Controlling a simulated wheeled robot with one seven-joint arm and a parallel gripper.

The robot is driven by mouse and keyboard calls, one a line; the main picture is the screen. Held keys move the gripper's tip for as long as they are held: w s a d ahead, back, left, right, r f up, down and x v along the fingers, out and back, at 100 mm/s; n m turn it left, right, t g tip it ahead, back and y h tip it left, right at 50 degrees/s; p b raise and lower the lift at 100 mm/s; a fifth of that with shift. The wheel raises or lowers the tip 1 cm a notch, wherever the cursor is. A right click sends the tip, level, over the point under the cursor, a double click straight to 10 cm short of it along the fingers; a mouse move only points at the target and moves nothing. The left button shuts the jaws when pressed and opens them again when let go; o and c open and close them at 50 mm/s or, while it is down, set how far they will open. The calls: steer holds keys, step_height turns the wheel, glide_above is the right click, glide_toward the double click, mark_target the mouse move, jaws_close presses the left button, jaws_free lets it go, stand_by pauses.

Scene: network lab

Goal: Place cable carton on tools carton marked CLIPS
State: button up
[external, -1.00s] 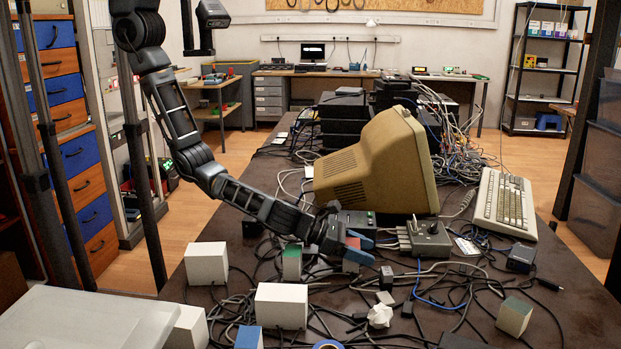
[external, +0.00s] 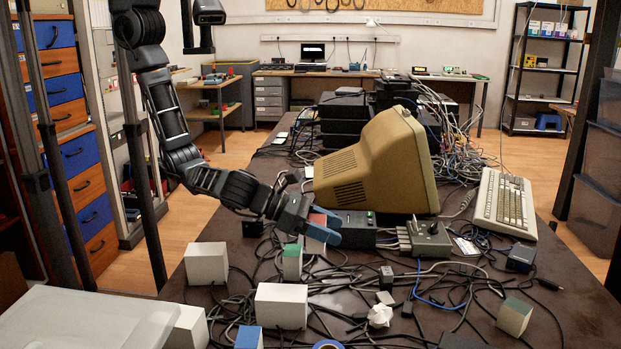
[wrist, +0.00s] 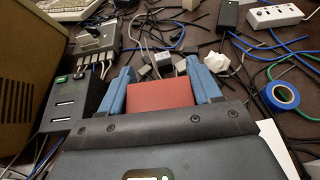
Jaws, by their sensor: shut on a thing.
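My gripper (external: 326,229) is shut on a small carton with a red top and pale sides (external: 317,220). The wrist view shows the red face (wrist: 160,94) between the two blue fingers (wrist: 203,82). The carton is held above the cables, left of the dark box beside the monitor. Other small cartons stand on the table: one with a green face (external: 292,262), one with a blue face (external: 249,338) and one with a green top (external: 514,316). No lettering is readable, so I cannot tell which is marked CLIPS.
Larger white boxes (external: 281,306) and (external: 206,263) stand at the left front. Cables tangle across the table. A beige monitor (external: 375,165), a dark box (external: 356,229) and a grey switch box (external: 430,238) stand beyond. Crumpled paper (external: 380,316) and blue tape (wrist: 283,95) lie in front.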

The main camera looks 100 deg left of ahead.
steer(key=s+d+r+m+h+b, duration=0.15)
steer(key=s+d+r, duration=0.25)
steer(key=s+d, duration=1.05)
steer(key=s+d+r+m+h, duration=0.1)
steer(key=s+d+r+h, duration=0.1)
steer(key=s+d, duration=0.6)
steer(key=s+d+r+m+h, duration=0.1)
steer(key=s+d+r+m, duration=0.2)
steer(key=s, duration=0.9)
steer(key=n+g, duration=0.1)
glide_above(186, 320)
step_height(186, 320, down, 7)
steer(key=shift+s, duration=0.15)
steer(key=shift+f+h, duration=0.1)
steer(key=shift+h, duration=0.25)
steer(key=shift+f, duration=1.95)
steer(key=shift+f, duration=0.1)
steer(key=o, duration=1.1)
steer(key=shift+o, duration=0.2)
